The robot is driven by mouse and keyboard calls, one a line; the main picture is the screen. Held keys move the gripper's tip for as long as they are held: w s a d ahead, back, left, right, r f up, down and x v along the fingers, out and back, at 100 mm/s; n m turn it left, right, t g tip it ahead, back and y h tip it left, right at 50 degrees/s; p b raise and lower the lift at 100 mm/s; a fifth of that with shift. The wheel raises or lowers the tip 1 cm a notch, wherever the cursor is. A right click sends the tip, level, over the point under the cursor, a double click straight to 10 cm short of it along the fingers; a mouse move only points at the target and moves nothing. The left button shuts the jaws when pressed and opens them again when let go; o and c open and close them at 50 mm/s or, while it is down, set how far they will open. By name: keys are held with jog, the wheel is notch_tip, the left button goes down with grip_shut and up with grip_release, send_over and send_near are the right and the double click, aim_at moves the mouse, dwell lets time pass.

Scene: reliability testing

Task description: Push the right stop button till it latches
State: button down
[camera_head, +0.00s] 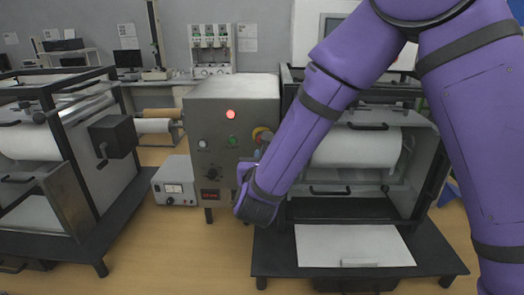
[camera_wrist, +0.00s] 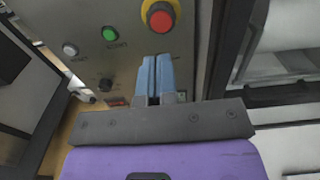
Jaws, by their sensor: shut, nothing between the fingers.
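The stop button (camera_wrist: 160,18) is a red round cap on a yellow collar on the grey control panel, near the top of the wrist view. My gripper (camera_wrist: 156,62) has two blue fingers, shut together and empty. In the wrist picture the fingertips are just below the button, apart from it in the image; the exact depth gap cannot be told. In the head view my purple forearm hides most of the gripper.
The grey control box (camera_head: 200,110) also carries a lit red lamp (camera_head: 230,114), a green button (camera_head: 232,141), a white button (camera_head: 202,144) and a black knob (camera_head: 211,173). A roller machine (camera_head: 360,150) stands right of it, another (camera_head: 70,140) left. A small meter box (camera_head: 174,184) sits beside it.

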jog(key=shift+s+a, duration=0.1)
jog(key=shift+s, duration=2.55)
